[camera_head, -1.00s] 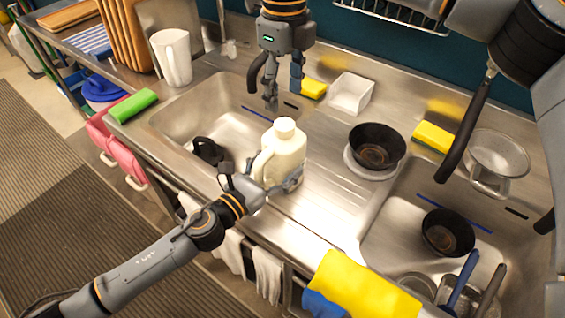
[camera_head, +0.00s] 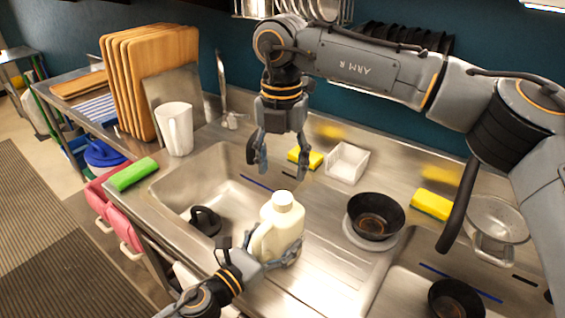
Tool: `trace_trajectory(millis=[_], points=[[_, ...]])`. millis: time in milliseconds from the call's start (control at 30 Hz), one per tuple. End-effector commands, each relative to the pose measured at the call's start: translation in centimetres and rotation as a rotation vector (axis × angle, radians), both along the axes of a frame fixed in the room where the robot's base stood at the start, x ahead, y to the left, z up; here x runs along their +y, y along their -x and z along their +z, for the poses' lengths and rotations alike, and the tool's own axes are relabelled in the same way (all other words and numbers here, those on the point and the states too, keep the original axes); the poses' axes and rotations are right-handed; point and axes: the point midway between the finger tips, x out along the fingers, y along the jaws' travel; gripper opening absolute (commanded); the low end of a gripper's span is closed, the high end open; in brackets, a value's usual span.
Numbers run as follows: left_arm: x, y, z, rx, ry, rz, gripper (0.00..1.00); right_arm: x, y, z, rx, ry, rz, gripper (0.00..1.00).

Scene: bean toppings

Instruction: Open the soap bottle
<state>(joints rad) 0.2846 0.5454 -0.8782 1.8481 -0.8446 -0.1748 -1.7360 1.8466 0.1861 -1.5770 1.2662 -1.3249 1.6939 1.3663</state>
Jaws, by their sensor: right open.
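The soap bottle (camera_head: 283,222) is a cream-white jug with a white cap (camera_head: 283,200) on top. It stands upright on the steel counter at the right edge of the left sink basin. My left gripper (camera_head: 284,258) is at the bottle's lower body, its fingers around it; it seems closed on the bottle, though the far finger is hidden. My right gripper (camera_head: 278,165) hangs fingers down above the back of the left basin, open and empty. It is behind and above the bottle, apart from the cap.
A black bowl (camera_head: 375,215) stands right of the bottle. Yellow sponges (camera_head: 306,158) and a white holder (camera_head: 347,163) lie along the back. A white pitcher (camera_head: 176,130), green sponge (camera_head: 134,174) and cutting boards (camera_head: 132,80) are at left. A sieve (camera_head: 497,222) is at right.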

Motion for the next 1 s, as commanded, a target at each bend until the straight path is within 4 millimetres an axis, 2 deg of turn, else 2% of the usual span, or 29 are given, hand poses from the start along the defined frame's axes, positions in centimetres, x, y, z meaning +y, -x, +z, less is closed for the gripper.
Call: trace_trajectory(millis=[200,400,667,1000], points=[[0.0,0.0,0.0,0.000,0.000,0.000,0.00,-0.1,0.0,0.0,0.001,0.000,-0.397,0.58],[0.0,0.0,0.0,0.000,0.000,0.000,0.00,-0.1,-0.1,0.0,0.002,-0.001,-0.648,0.58],[0.0,0.0,0.0,0.000,0.000,0.000,0.00,-0.1,-0.1,-0.8,0.001,0.001,-0.751,0.58],[0.0,0.0,0.0,0.000,0.000,0.000,0.00,-0.2,0.0,-5.9,0.003,0.002,-0.751,0.58]])
